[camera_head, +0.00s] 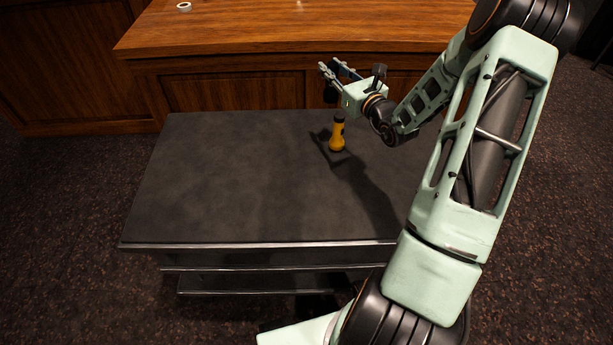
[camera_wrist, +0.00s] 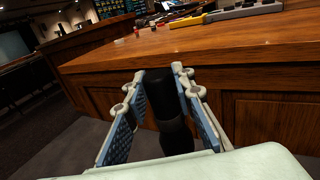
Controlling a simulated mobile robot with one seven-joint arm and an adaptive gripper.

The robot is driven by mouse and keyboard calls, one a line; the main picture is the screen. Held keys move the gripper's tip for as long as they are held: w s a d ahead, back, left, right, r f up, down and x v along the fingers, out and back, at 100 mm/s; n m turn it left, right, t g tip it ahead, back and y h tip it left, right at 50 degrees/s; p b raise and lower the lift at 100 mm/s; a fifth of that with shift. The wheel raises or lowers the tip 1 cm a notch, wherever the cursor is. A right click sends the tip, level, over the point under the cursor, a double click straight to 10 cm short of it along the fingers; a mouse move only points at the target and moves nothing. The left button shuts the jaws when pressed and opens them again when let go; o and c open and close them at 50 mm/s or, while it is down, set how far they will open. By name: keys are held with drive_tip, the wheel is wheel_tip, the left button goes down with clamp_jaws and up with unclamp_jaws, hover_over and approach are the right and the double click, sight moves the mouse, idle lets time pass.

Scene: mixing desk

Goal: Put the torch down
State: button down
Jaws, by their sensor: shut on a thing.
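The torch has a yellow head (camera_head: 337,139) and a black handle, which shows in the wrist view (camera_wrist: 163,100). It is upright, head down, over the right part of the dark grey tabletop (camera_head: 230,180). I cannot tell whether its head touches the surface. My gripper (camera_head: 332,74) is shut on the black handle, above the yellow head. In the wrist view my gripper's two blue-padded fingers (camera_wrist: 159,76) stand on either side of the handle, and the yellow head is hidden.
A wooden desk (camera_head: 290,30) stands behind the grey table, its top higher. A white roll (camera_head: 184,7) lies on it. In the wrist view, several tools and small items, including a yellow-grey object (camera_wrist: 243,11), lie on the desk. The left and middle of the grey tabletop are clear.

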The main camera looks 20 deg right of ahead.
drive_tip(key=shift+w+d+f+m+h+b, duration=0.3)
drive_tip(key=shift+d+f+h+b, duration=0.05)
drive_tip(key=shift+d+f+b, duration=0.15)
drive_tip(key=shift+w+d+f+m+h+b, duration=0.25)
drive_tip(key=shift+d+f+m+h+b, duration=0.1)
drive_tip(key=shift+d+f+b, duration=0.1)
drive_tip(key=s+d+f+b, duration=0.4)
drive_tip(key=s+d+f, duration=0.3)
drive_tip(key=d+f, duration=0.4)
drive_tip(key=shift+s+d+f+b, duration=0.3)
drive_tip(key=shift+s+f+b, duration=0.1)
drive_tip(key=shift+f, duration=0.5)
drive_tip(key=shift+f, duration=0.1)
drive_tip(key=shift+f, duration=0.15)
drive_tip(key=c, duration=1.6)
unclamp_jaws()
